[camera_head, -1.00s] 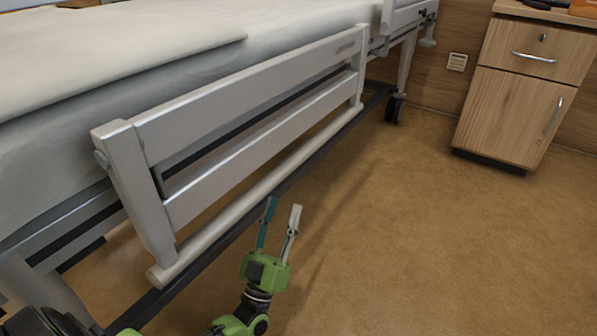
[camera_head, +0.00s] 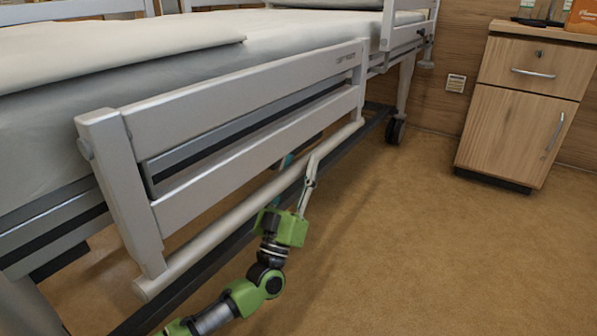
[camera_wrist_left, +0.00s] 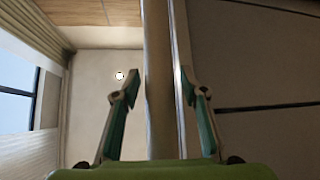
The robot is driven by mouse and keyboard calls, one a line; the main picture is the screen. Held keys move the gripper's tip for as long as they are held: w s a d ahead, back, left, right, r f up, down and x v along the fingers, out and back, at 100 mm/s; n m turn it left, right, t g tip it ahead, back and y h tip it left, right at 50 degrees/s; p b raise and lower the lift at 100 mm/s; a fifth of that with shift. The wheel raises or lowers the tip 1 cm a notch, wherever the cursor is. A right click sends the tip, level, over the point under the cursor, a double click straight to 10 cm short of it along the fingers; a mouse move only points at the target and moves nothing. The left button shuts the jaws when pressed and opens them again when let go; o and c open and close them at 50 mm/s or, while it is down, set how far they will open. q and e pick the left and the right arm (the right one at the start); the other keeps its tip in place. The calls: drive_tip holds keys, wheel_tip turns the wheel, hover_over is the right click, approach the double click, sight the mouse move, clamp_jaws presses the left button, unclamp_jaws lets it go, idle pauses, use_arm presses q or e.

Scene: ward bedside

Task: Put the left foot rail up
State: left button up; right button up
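The grey bed rail (camera_head: 240,95) hangs along the near side of the bed, low beside the mattress. It has two flat slats, end posts and a round tube (camera_head: 225,225) along its bottom. My left gripper (camera_head: 299,163) is at this tube, past the middle of its length. One finger shows in front of the tube and the other is partly hidden behind it. In the left wrist view the open fingers (camera_wrist_left: 157,85) stand on either side of the tube (camera_wrist_left: 158,110), with gaps visible. My right gripper is out of view.
The mattress (camera_head: 130,50) lies above and behind the rail. Another rail panel (camera_head: 408,14) stands farther along this side. A wooden bedside cabinet (camera_head: 513,125) is at the right, and a castor (camera_head: 395,131) is under the bed. The floor between is clear.

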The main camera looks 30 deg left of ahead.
use_arm(q)
clamp_jaws()
